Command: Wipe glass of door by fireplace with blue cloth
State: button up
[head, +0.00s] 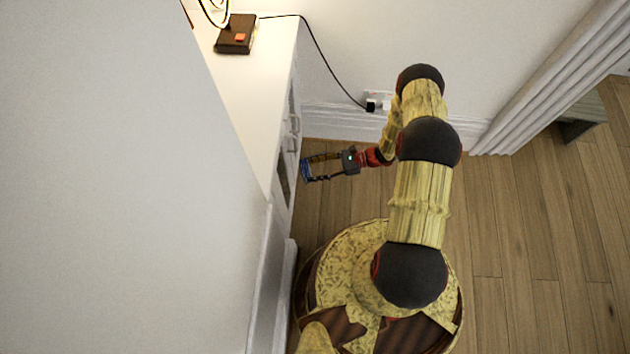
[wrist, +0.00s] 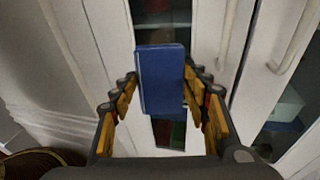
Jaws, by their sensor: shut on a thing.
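The blue cloth (head: 305,171) is a small block-like pad in my gripper (head: 309,169). In the wrist view the cloth (wrist: 161,72) sits between the two fingers of my gripper (wrist: 160,90), which is shut on it. A white cabinet door with a dark glass pane (wrist: 165,17) is straight in front of the cloth. The cloth hides the middle of that pane. More glass shows below the cloth. In the head view the cloth is close beside the cabinet front. I cannot tell whether it touches the glass.
The white cabinet (head: 255,95) carries a lamp base (head: 236,35) with a black cord to a wall socket (head: 378,103). A pale handle (wrist: 298,42) stands out on the neighbouring door. A white wall (head: 120,190) is at the left. Wooden floor (head: 520,230) is clear at the right.

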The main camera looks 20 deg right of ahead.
notch_tip(320, 180, down, 5)
jog(key=s+m+t+b, duration=0.1)
jog(key=s+m+t, duration=0.15)
jog(key=t, duration=0.25)
jog(key=p+x, duration=0.1)
jog(key=x, duration=0.5)
jog(key=shift+r+y, duration=0.2)
jog(key=shift+y, duration=0.1)
jog(key=shift+x, duration=1.05)
jog(key=shift+w, duration=0.1)
jog(key=shift+r+p, duration=3.5)
jog(key=shift+r, duration=2.7)
jog(key=shift+f+b, duration=0.1)
jog(key=shift+b, duration=0.25)
jog(key=shift+f, duration=0.1)
